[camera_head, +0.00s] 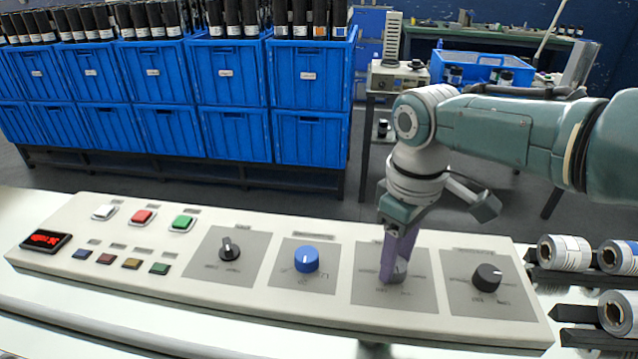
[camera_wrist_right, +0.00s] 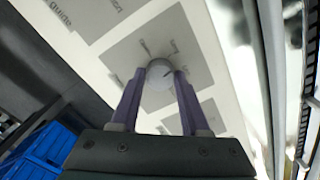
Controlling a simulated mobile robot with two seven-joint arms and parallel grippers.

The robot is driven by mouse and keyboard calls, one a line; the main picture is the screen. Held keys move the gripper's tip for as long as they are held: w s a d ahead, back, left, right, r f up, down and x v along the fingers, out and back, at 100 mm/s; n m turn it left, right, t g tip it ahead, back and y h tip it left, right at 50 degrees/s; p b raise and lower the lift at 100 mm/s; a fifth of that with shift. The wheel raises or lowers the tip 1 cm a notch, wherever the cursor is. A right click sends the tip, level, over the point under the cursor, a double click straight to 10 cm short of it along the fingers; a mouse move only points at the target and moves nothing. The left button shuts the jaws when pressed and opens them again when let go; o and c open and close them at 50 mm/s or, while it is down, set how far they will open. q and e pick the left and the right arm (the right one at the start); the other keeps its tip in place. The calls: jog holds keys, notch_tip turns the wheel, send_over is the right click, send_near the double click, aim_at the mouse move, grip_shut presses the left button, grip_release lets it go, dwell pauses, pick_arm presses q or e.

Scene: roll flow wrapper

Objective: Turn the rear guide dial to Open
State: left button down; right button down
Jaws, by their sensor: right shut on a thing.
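The panel has a row of dials, and their labels are too small to read. My right gripper (camera_head: 393,272) comes down from above onto a light grey dial (camera_head: 401,267), the third from the left, and partly hides it. In the right wrist view, the purple fingers (camera_wrist_right: 157,100) are shut on opposite sides of this round grey dial (camera_wrist_right: 160,84). I cannot tell which label its pointer faces. The other dials are a black one with a lever-like grip (camera_head: 229,250), a blue one (camera_head: 306,259) and a dark grey one (camera_head: 487,277). My left gripper is out of view.
Rolls on dark racks (camera_head: 565,253) stand close at the right. Blue crates (camera_head: 230,135) are behind the panel, across a floor gap.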

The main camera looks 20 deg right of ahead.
jog(key=n, duration=0.3)
jog(key=shift+n, duration=0.3)
jog(key=n, duration=0.4)
jog(key=shift+n, duration=0.3)
jog(key=n, duration=0.4)
jog(key=shift+b, duration=0.4)
jog(key=n, duration=0.3)
jog(key=shift+n, duration=0.3)
jog(key=shift+c, duration=1.9)
grip_release()
